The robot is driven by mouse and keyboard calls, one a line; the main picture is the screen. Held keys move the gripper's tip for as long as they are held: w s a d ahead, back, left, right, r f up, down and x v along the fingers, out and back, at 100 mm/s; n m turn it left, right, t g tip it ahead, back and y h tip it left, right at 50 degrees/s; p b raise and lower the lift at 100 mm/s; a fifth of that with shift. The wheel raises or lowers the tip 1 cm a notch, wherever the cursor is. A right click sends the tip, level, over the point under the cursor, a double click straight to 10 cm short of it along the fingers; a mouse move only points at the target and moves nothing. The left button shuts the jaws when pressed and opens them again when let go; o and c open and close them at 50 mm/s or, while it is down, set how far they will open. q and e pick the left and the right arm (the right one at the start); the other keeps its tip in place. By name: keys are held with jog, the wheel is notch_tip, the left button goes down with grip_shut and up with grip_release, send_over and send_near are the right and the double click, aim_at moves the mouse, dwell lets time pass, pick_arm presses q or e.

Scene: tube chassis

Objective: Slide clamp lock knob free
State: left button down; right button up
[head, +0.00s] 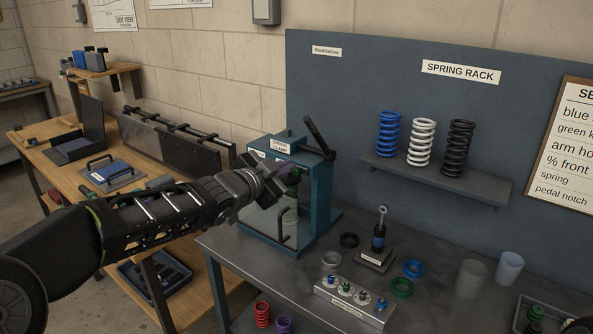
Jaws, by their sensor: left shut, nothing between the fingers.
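The spring clamp (322,200) is a teal frame with a clear front panel, standing at the left end of the grey bench. A black lever (318,137) rises tilted from its top. A small purple part, possibly the lock knob, shows near the upper front of the clamp, partly hidden behind my gripper. My left gripper (262,183) reaches in from the left, in front of the clamp's upper left side. It is shut and empty. I cannot tell whether it touches the clamp. My right gripper is not in view.
A small shock absorber (379,238) stands right of the clamp. A metal block with small knobs (352,306) and several coloured rings lie nearby. Blue, white and black springs stand on the wall shelf (440,181). Two cups (509,268) stand at right. A wooden bench (60,158) is at left.

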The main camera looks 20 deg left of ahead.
aim_at(298, 167)
pick_arm(q)
jog(key=w+f, duration=0.1)
jog(key=w, duration=0.2)
jog(key=w+f, duration=0.2)
jog(key=w, duration=0.1)
jog(key=w+f, duration=0.1)
jog(key=w, duration=0.2)
jog(key=shift+w+d+f, duration=0.2)
jog(key=shift+w+f, duration=0.05)
jog(key=shift+f, duration=0.05)
jog(key=shift+w+a+f, duration=0.1)
jog(key=shift+f, duration=0.3)
